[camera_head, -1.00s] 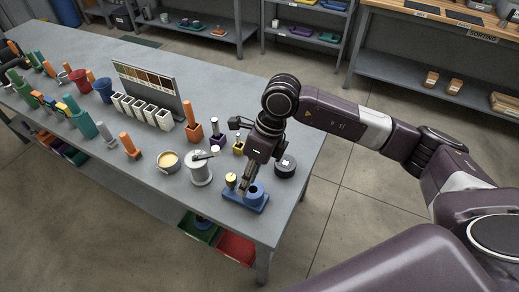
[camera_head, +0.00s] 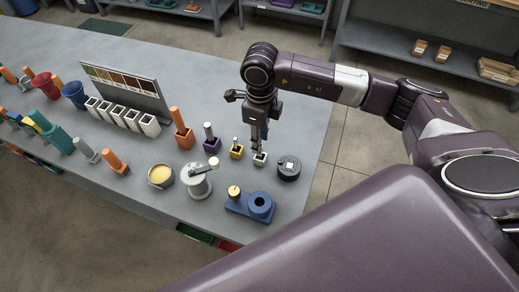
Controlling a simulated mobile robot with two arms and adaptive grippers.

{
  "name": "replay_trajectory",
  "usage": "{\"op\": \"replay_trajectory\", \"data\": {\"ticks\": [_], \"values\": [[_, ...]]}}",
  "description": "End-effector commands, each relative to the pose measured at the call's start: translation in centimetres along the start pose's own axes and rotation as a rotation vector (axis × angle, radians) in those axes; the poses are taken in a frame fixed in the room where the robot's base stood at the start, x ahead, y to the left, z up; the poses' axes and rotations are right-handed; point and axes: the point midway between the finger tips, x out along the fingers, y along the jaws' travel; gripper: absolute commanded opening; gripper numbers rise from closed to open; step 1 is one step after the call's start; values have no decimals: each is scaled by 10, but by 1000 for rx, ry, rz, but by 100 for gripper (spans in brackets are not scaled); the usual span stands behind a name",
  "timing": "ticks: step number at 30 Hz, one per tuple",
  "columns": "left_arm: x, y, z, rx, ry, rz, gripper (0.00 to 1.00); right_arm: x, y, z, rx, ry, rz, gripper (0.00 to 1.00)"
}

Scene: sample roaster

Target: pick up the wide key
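My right gripper (camera_head: 259,146) points down just above a small pale block (camera_head: 260,159) on the grey table. Its fingers are small and close together, and I cannot tell whether they hold anything. I cannot tell for certain which piece is the wide key. Close by stand a yellow block (camera_head: 236,153) with a grey upright piece, a purple block (camera_head: 212,144) with a grey upright piece, and an orange block (camera_head: 184,139) with an orange upright piece. A blue base (camera_head: 239,210) carries a brass-coloured knob (camera_head: 234,192) and a blue ring (camera_head: 260,203). My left gripper is not in view.
A round black device (camera_head: 289,167) stands right of the gripper, near the table's right edge. A silver cylinder (camera_head: 195,183) and a cup of yellow stuff (camera_head: 161,175) stand to the left. A row of white cups (camera_head: 125,118) stands before a colour chart (camera_head: 125,82).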

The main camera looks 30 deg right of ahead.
Motion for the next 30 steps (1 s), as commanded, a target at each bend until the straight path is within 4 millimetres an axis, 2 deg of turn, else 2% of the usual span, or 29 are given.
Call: {"op": "replay_trajectory", "data": {"ticks": [1,4,9,17,25,30], "values": [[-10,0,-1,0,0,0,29,4,1,-2,1,5,2,30],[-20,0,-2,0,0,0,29,19,2,-4,2,5,3,30],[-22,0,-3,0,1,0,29,40,1,-2,0,1,2,30],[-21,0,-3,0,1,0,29,44,1,-2,0,-1,0,30],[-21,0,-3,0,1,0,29,43,1,-2,0,-1,0,0],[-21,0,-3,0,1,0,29,43,0,-2,0,-1,0,0]]}}
